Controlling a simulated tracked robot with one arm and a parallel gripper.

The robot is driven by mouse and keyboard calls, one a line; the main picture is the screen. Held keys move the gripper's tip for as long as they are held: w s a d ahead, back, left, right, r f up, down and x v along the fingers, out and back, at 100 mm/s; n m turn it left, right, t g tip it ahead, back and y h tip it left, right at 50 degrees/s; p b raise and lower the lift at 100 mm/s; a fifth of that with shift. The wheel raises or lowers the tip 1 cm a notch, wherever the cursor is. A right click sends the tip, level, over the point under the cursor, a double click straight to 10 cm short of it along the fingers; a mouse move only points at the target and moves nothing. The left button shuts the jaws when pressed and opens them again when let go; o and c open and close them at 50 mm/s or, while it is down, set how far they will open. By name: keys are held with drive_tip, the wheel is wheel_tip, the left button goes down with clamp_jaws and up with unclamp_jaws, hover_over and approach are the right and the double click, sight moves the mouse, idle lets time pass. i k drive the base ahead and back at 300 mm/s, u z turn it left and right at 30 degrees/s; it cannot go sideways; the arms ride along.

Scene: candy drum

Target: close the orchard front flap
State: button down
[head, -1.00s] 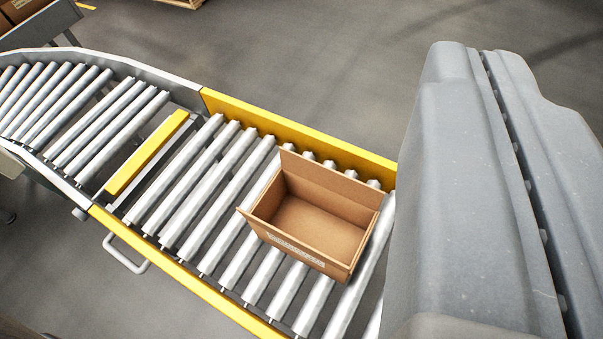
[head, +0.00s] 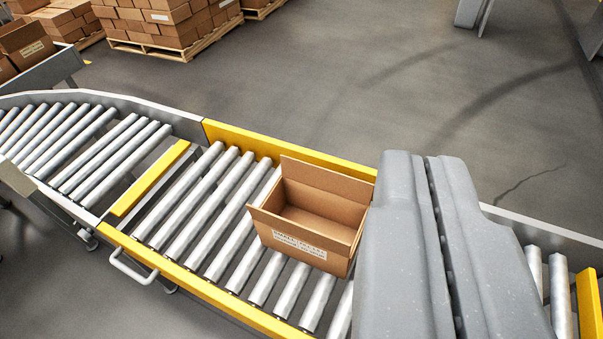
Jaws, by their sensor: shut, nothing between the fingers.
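An open brown carton (head: 335,253) sits on the rollers, its inside empty as far as I see. A white label (head: 299,244) with print too small to read is on its near side. Its far flap (head: 328,180) stands up. A panel at its left edge (head: 262,214) leans outward. I cannot tell whether the near labelled panel is a hanging flap or the wall. My gripper (head: 424,160), large and grey at the right, is shut and empty, its halves meeting along a dark seam. It covers the view just right of the carton; contact is not clear.
The roller conveyor (head: 190,215) has yellow side rails (head: 285,150) and curves away at the left. A yellow crossbar (head: 150,178) and a near-side handle (head: 130,265) show there. Stacked cartons on pallets (head: 160,25) stand at the back left.

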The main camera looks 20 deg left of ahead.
sight(356, 190)
drive_tip(key=z, duration=0.2)
drive_tip(key=i, duration=0.9)
drive_tip(key=u, duration=0.1)
